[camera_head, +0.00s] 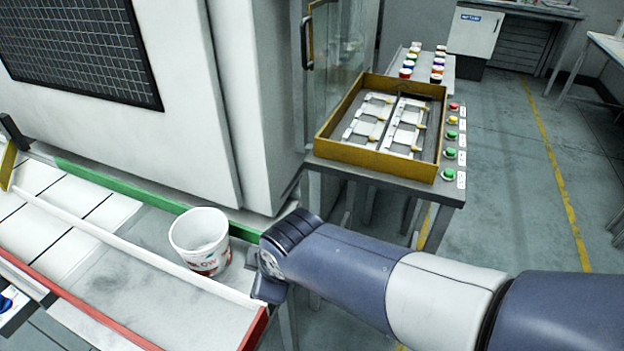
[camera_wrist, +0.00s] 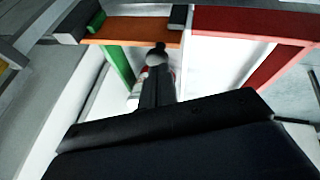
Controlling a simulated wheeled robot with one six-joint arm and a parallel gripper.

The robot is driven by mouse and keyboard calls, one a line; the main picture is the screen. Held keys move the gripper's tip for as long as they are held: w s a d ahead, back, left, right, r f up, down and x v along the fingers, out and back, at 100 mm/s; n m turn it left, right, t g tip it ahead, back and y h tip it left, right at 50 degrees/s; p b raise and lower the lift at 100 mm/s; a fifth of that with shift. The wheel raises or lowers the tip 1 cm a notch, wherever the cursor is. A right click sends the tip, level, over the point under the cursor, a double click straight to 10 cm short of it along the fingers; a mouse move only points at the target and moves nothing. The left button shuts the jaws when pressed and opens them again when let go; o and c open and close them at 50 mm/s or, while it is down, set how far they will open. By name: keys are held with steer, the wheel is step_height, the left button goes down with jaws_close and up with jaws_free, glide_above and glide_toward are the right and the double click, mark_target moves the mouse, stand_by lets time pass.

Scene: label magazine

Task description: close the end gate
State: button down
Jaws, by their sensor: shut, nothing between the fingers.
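My gripper (camera_wrist: 158,52) is shut and empty. In the head view my gripper (camera_head: 262,274) is at the right end of the white trough (camera_head: 150,245), just right of the white cup (camera_head: 200,241). In the wrist view an orange panel (camera_wrist: 125,32) lies across the end of the lane beside the green rail (camera_wrist: 118,65); it looks like the end gate. My fingertips overlap its edge there; I cannot tell whether they touch. Dark blocks (camera_wrist: 66,28) sit at its ends. In the head view my arm hides this panel.
A white divider (camera_head: 120,241) splits the trough. White tiles (camera_head: 60,215) lie at its left. A red panel (camera_wrist: 245,22) is beside the orange one. A large white machine (camera_head: 200,90) stands behind. A yellow-rimmed tray (camera_head: 375,160) and buttons are on a table to the right.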

steer(key=shift+s+a+f+b, duration=0.1)
steer(key=shift+s+f+b, duration=0.2)
steer(key=shift+f, duration=0.4)
steer(key=shift+s+f, duration=0.3)
steer(key=shift+f, duration=0.05)
steer(key=shift+s+f+b, duration=0.1)
steer(key=shift+f+b, duration=0.05)
steer(key=shift+b, duration=0.15)
steer(key=s+r+p, duration=0.3)
steer(key=s+r, duration=0.6)
steer(key=shift+d, duration=0.4)
steer(key=shift+w, duration=0.15)
